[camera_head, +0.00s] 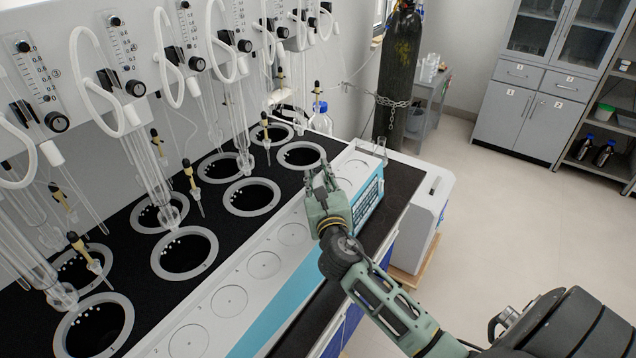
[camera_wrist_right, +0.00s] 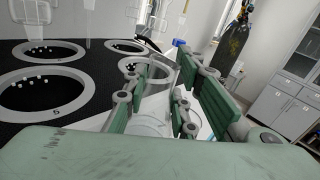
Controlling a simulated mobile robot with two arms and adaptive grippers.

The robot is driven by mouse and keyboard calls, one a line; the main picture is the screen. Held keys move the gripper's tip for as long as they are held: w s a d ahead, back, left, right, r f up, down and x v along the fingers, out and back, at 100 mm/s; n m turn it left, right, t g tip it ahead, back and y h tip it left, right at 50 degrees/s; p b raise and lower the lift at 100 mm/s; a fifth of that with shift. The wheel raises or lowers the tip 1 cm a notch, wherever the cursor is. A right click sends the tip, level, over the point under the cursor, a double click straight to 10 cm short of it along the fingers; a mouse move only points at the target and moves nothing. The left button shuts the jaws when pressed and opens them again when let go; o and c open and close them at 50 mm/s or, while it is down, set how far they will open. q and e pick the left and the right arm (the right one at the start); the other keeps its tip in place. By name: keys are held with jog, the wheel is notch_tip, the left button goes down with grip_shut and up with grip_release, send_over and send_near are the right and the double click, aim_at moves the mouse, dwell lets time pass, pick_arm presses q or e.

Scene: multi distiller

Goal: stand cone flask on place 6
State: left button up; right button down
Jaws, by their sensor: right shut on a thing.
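My right gripper (camera_head: 322,178) is over the far part of the white strip (camera_head: 245,283) with its round marked places. In the right wrist view its fingers (camera_wrist_right: 162,72) stand on both sides of faint clear glass (camera_wrist_right: 160,68), which I take to be the cone flask; its outline is hard to make out. The gripper is shut on it. The farthest round place (camera_head: 355,169) on the strip lies just right of the gripper; I cannot read its number. Nearer round places (camera_head: 263,264) are bare. My left gripper is not in view.
Large ringed heater wells (camera_head: 185,254) line the black top left of the strip, with glass tubes hanging above. A clear glass vessel (camera_head: 381,150) stands near the far corner. A dark gas cylinder (camera_head: 398,75) stands behind. The floor at right is open.

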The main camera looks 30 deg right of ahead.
jog(key=shift+f, duration=0.55)
jog(key=c, duration=1.4)
grip_release()
jog(key=shift+f, duration=0.1)
jog(key=shift+c, duration=0.2)
jog(key=shift+s+a, duration=0.1)
jog(key=shift+s, duration=0.05)
jog(key=b+v, duration=0.2)
jog(key=v, duration=0.9)
jog(key=shift+s, duration=0.4)
